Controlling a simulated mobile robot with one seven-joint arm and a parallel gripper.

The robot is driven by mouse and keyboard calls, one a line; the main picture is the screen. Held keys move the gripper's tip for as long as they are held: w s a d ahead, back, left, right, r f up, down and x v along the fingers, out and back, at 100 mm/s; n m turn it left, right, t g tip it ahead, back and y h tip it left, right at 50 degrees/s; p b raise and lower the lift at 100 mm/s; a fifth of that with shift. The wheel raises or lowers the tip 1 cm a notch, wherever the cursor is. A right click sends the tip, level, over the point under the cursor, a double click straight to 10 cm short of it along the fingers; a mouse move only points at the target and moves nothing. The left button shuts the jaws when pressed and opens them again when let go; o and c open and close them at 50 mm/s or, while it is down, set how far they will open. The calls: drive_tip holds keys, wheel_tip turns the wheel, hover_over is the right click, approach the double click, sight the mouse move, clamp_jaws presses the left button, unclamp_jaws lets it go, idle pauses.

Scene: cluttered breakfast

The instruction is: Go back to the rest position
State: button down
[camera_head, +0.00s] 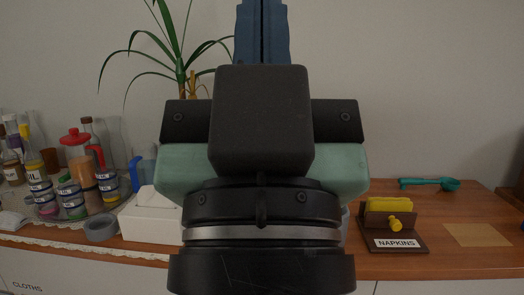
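My gripper (262,30) points up in the middle of the head view, in front of the wall and above the counter. Its two blue fingers lie side by side with only a thin dark line between them, so it looks shut. I see nothing held between the fingers. The dark and green gripper body hides the middle of the counter.
The wooden counter (400,265) holds several jars and bottles at left, a grey tape roll (101,227), a white box (150,218) and a plant (182,60). At right are a napkin holder (393,225), a teal scoop (430,183) and a tan square (477,235).

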wheel_tip(320, 180, up, 26)
drive_tip(key=p, duration=2.3)
drive_tip(key=shift+f, duration=0.1)
